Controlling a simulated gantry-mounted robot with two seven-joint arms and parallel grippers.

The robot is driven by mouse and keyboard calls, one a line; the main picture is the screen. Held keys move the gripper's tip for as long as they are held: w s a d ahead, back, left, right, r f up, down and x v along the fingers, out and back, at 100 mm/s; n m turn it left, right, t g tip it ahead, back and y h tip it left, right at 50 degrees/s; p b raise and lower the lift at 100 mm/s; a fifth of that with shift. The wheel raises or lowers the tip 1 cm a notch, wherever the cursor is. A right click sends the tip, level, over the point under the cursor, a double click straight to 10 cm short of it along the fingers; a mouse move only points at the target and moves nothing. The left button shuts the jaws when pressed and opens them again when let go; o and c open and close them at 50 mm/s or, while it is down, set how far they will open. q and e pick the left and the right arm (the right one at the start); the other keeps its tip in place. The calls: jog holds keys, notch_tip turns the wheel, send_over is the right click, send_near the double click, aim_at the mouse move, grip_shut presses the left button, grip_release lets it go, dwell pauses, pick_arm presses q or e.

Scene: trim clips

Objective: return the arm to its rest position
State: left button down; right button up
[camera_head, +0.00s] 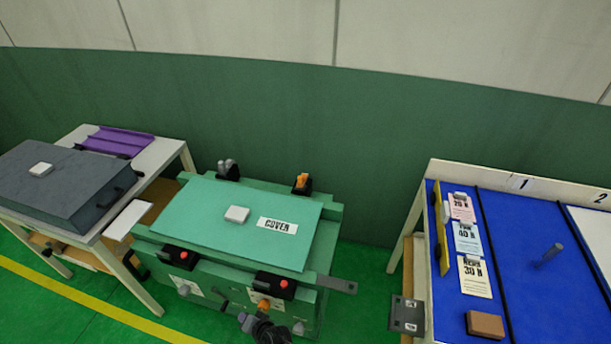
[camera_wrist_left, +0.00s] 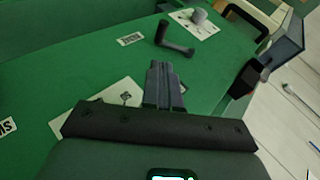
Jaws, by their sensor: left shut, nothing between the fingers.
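My left gripper (camera_head: 246,322) is at the bottom edge of the head view, in front of the lower front of the green fixture (camera_head: 150,240). Only a dark end of it shows there. In the left wrist view its two grey fingers (camera_wrist_left: 162,84) are together with nothing between them. They are over a green face with white labels, and a dark crank-like handle (camera_wrist_left: 175,38) is beyond the tips. I cannot tell how far the fingers are from that face. My right gripper is in neither view.
The fixture bears a flat cover (camera_head: 185,205) with a white knob and black clamps at its edges. A grey box (camera_head: 65,185) and purple tray (camera_head: 115,141) are on the left table. A blue-topped table (camera_head: 540,290) with cards is at right, with green floor between.

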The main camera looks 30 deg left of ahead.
pick_arm(q)
jog(key=s+a+f, duration=0.1)
jog(key=s+f, duration=0.1)
jog(key=s, duration=0.4)
jog(key=s+a+f, duration=0.1)
jog(key=s+f, duration=0.2)
jog(key=s, duration=0.4)
jog(key=w+d+r+m+t+h, duration=0.15)
jog(key=d+r+h, duration=0.35)
jog(key=r, duration=0.5)
jog(key=d+r+m+h, duration=0.2)
jog(key=d+r, duration=0.5)
jog(key=r, duration=0.3)
jog(key=w+d+r+m+t+h, duration=0.1)
jog(key=d+r+m+h, duration=0.1)
jog(key=d+r+h, duration=0.5)
notch_tip(320, 180, up, 36)
jog(key=a+y+p, duration=0.1)
jog(key=y+p, duration=0.2)
jog(key=p, duration=3.1)
jog(key=shift+s+n, duration=0.3)
jog(key=shift+n, duration=0.15)
jog(key=shift+a+f, duration=0.1)
